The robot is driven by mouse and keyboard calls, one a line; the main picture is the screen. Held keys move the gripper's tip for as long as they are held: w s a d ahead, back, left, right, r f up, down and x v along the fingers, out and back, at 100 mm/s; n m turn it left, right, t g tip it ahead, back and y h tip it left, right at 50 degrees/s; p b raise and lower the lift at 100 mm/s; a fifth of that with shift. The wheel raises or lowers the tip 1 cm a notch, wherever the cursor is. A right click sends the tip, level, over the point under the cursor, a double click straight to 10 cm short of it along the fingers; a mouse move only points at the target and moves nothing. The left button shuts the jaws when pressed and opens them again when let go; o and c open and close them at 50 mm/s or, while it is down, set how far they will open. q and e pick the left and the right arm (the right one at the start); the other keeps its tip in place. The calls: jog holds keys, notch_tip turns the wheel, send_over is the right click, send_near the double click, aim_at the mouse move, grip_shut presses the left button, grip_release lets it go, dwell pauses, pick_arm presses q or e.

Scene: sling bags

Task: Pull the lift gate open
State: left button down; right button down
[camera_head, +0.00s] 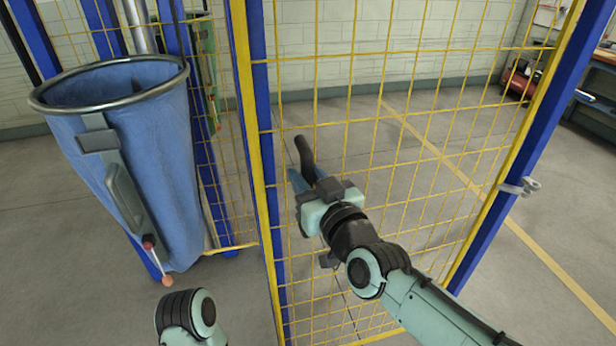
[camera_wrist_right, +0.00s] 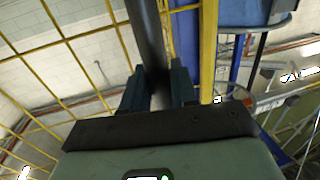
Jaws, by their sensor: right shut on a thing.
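The lift gate (camera_head: 420,120) is a yellow wire-mesh panel in the head view, with a yellow upright along its left side. Its dark bar handle (camera_head: 304,152) rises on the mesh near the left upright. My right gripper (camera_head: 308,182) is shut on this handle; in the right wrist view the dark bar (camera_wrist_right: 147,35) passes between the two fingers (camera_wrist_right: 158,88). The fingers partly hide the handle's lower part. I cannot tell whether the gate stands ajar. My left gripper is not in view; only a piece of that arm shows at the bottom.
A blue sling bag (camera_head: 160,150) with a metal rim ring and a grey side handle hangs at the left, close to the gate's edge. A blue post (camera_head: 535,120) with a metal clamp (camera_head: 520,187) stands at the right. The grey floor behind the mesh is mostly clear.

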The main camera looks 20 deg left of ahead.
jog(key=c, duration=1)
grip_release()
jog(key=b+v, duration=0.2)
jog(key=v, duration=1.1)
jog(key=shift+s+d, duration=0.15)
jog(key=shift+f, duration=0.1)
